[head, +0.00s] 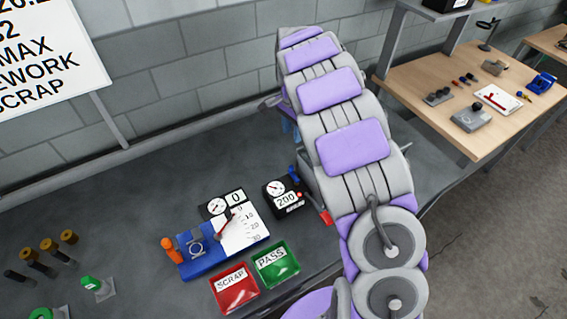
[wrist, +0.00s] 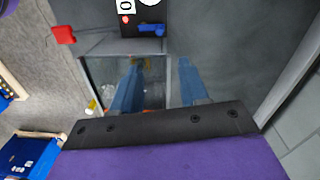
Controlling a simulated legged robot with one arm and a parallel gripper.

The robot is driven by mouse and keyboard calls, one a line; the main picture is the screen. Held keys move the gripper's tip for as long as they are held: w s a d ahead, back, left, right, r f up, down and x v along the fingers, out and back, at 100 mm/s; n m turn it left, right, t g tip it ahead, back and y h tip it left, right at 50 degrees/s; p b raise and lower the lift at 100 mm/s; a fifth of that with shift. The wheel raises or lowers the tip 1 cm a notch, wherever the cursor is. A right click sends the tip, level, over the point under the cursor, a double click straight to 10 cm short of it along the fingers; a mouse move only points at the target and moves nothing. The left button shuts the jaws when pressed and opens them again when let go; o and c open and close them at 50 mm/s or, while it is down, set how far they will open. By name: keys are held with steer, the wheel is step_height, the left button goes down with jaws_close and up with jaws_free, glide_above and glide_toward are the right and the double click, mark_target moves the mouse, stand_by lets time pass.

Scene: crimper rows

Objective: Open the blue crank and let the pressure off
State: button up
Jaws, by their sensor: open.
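The blue crank (wrist: 152,28) shows in the wrist view on a black gauge box (wrist: 128,32), at the top of the picture. In the head view my arm hides most of the gripper.
A clear-topped bin or chamber (wrist: 105,72) lies below the fingers, with a red handle (wrist: 63,34) beside it. A blue fixture with a scale (head: 205,255), a red SCRAP tray (head: 237,295) and a green PASS tray (head: 275,270) stand nearby. Bare bench (head: 110,215) lies left.

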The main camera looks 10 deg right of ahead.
mark_target(292, 166)
steer(key=a+f, duration=0.1)
steer(key=f, duration=0.7)
steer(key=a+f, duration=0.1)
steer(key=f, duration=0.4)
steer(key=shift+s+a, duration=0.3)
steer(key=d+f, duration=0.2)
steer(key=d, duration=0.2)
steer(key=shift+d+f, duration=0.1)
steer(key=shift+f, duration=0.3)
steer(key=shift+s+d+f, duration=0.1)
steer(key=shift+s+f, duration=0.05)
steer(key=shift+s, duration=0.1)
steer(key=shift+a+f, duration=0.2)
steer(key=shift+a, duration=0.05)
steer(key=shift+w+a+f, duration=0.2)
steer(key=shift+w+a, duration=0.05)
steer(key=shift+a, duration=0.05)
steer(key=shift+a+r, duration=0.1)
steer(key=shift+a, duration=0.45)
steer(key=shift+c, duration=0.8)
steer(key=shift+d, duration=0.45)
steer(key=c, duration=0.4)
steer(key=shift+c, duration=1)
jaws_close()
